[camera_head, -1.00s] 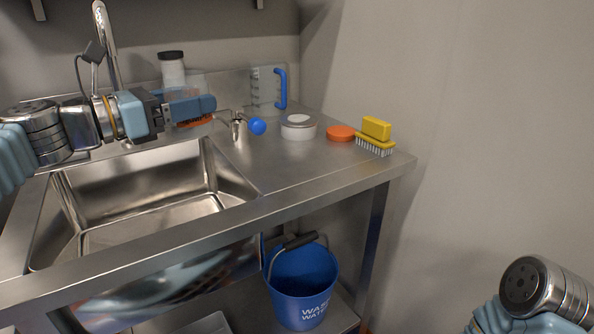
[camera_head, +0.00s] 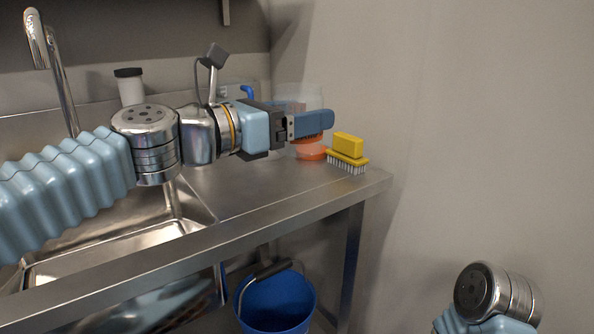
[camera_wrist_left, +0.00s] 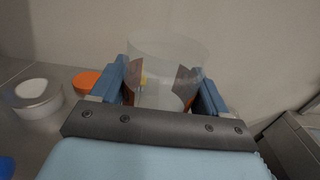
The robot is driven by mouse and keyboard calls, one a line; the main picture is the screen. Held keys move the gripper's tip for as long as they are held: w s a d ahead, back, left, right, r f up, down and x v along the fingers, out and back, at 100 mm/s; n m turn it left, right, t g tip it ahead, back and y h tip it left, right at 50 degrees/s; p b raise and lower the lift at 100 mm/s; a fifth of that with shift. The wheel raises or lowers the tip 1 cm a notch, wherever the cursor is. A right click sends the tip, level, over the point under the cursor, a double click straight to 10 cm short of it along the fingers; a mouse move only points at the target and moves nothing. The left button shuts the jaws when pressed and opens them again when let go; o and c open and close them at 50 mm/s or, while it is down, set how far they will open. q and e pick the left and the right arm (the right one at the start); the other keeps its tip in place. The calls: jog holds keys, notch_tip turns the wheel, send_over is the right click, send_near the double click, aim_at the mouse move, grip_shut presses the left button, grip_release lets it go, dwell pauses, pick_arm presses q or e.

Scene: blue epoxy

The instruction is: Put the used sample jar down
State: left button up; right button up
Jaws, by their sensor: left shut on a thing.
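The used sample jar is a clear, open-topped cylinder (camera_wrist_left: 165,48) held upright between the fingers of my left gripper (camera_wrist_left: 160,88) in the left wrist view. In the head view its clear upper part (camera_head: 300,93) shows behind my left gripper (camera_head: 308,123), at the right end of the steel counter. The gripper is shut on the jar's sides. The jar's base is hard to make out, so I cannot tell whether it touches the counter. My right gripper is out of view.
A white round container (camera_wrist_left: 36,98) is left of the jar in the wrist view.

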pick_arm(q)
jog(key=w+f+b, duration=0.1)
jog(key=w+f, duration=0.1)
jog(key=f, duration=0.1)
jog(key=w+f+b, duration=0.1)
jog(key=w+f, duration=0.1)
jog(key=w, duration=0.1)
jog(key=shift+w+f+b, duration=0.2)
jog(key=shift+f+b, duration=0.1)
jog(key=shift+f, duration=0.1)
jog(key=f+b, duration=0.1)
jog(key=f, duration=0.2)
jog(key=shift+w+b, duration=0.35)
jog(key=shift+b, duration=0.05)
jog(key=shift+f, duration=0.3)
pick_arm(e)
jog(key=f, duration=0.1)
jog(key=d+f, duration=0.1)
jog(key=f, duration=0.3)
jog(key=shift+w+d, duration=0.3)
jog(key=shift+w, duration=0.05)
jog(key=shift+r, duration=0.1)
pick_arm(q)
jog(key=shift+f+b, duration=0.2)
jog(key=shift+b, duration=0.1)
jog(key=o, duration=1.2)
jog(key=shift+r, duration=0.1)
jog(key=shift+c, duration=0.2)
